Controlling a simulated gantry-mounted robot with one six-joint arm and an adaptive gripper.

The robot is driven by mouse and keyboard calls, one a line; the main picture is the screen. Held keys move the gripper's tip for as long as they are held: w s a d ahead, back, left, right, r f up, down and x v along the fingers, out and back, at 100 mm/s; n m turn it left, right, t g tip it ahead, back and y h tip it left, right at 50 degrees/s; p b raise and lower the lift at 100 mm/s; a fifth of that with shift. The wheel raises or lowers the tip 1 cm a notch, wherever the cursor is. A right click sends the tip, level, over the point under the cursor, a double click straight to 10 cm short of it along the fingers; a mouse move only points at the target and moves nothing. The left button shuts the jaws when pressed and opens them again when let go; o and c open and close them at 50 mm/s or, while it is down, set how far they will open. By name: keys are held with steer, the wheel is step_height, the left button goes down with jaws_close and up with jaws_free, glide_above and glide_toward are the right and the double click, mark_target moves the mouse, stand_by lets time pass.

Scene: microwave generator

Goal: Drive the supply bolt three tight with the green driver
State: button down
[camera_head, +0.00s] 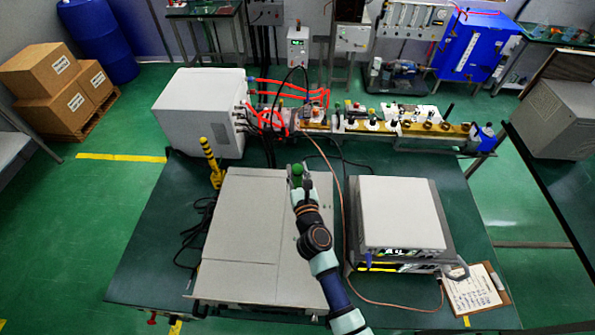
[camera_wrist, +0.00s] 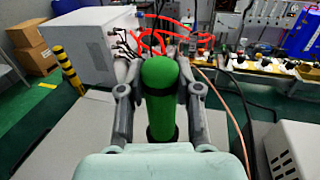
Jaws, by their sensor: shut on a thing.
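My gripper (camera_head: 301,184) is shut on the green driver (camera_head: 297,169), above the right part of a flat grey cabinet top. In the wrist view, the two fingers of my gripper (camera_wrist: 160,92) stand on either side of the driver's thick green handle (camera_wrist: 162,75). A dark band crosses the handle between the fingers. The driver's lower end and tip are hidden behind the handle and my gripper. Supply bolt three cannot be made out in either view.
The grey cabinet (camera_head: 250,225) lies below my arm. A white-topped instrument (camera_head: 400,212) stands to the right, with a copper-coloured cable beside it. A white box (camera_head: 198,105) with red cables and a yellow-black post (camera_head: 211,160) stand to the left. A bench rail (camera_head: 400,127) lies behind.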

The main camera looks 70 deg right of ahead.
mark_target(297, 168)
steer(key=shift+f+b, duration=1.55)
steer(key=shift+f, duration=0.15)
steer(key=shift+f+b, duration=0.8)
steer(key=shift+f, duration=0.25)
stand_by(2.2)
steer(key=shift+r, duration=0.1)
step_height(297, 168, up, 9)
steer(key=p, duration=0.9)
steer(key=shift+r, duration=0.15)
